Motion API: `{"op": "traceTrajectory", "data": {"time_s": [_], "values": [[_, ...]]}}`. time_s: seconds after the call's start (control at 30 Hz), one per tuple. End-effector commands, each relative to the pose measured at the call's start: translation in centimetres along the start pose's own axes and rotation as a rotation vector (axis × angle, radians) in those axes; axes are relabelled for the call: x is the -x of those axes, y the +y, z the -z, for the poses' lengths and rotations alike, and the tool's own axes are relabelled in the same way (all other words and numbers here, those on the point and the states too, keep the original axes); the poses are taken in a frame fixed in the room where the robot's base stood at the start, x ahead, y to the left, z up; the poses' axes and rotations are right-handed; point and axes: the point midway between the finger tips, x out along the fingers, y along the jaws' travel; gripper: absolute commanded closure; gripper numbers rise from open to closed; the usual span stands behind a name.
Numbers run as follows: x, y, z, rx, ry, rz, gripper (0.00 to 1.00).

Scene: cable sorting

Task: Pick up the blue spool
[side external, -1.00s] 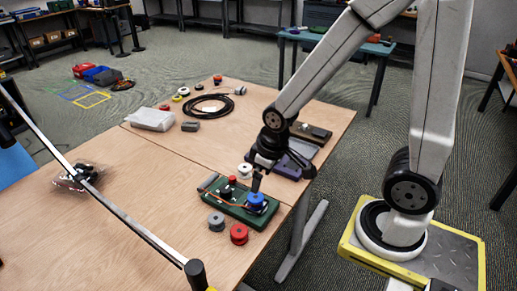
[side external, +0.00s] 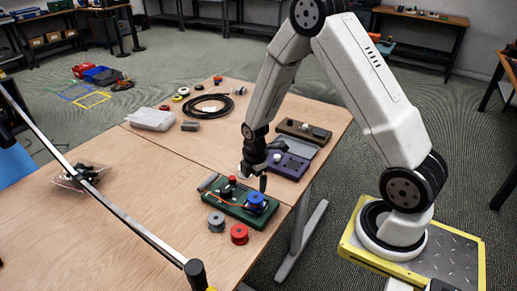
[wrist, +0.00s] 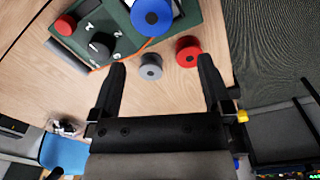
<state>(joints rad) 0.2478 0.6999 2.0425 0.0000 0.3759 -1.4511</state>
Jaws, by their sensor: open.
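The blue spool (side external: 256,200) sits on the right part of the green board (side external: 230,205), near its front corner. It also shows at the top of the wrist view (wrist: 152,14), beyond my fingertips. My gripper (side external: 262,178) hangs just above and behind the board in the side view, close to the blue spool and apart from it. In the wrist view my two black fingers (wrist: 161,62) are spread wide with nothing held between them. A grey spool (wrist: 150,66) and a red spool (wrist: 188,51) appear beyond and between the fingers.
The grey spool (side external: 216,221) and red spool (side external: 239,234) stand on the table in front of the board. A purple board (side external: 288,166) and a brown board (side external: 304,131) lie behind. A metal bar (side external: 130,215) crosses the left. The table's left middle is mostly clear.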

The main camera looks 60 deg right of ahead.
Motion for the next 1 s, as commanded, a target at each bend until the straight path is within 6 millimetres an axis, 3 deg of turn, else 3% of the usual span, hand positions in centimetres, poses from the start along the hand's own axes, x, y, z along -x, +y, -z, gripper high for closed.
{"op": "traceTrajectory", "data": {"time_s": [0.1, 0.3, 1.0], "values": [[-1.4, 0.5, -0.7, 0.08, -0.001, 0.015, 0.0], [-2.2, 0.7, -1.1, 0.141, -0.001, 0.024, 0.0], [-4.8, 0.7, -1.1, 0.141, -0.001, 0.023, 0.0]]}}
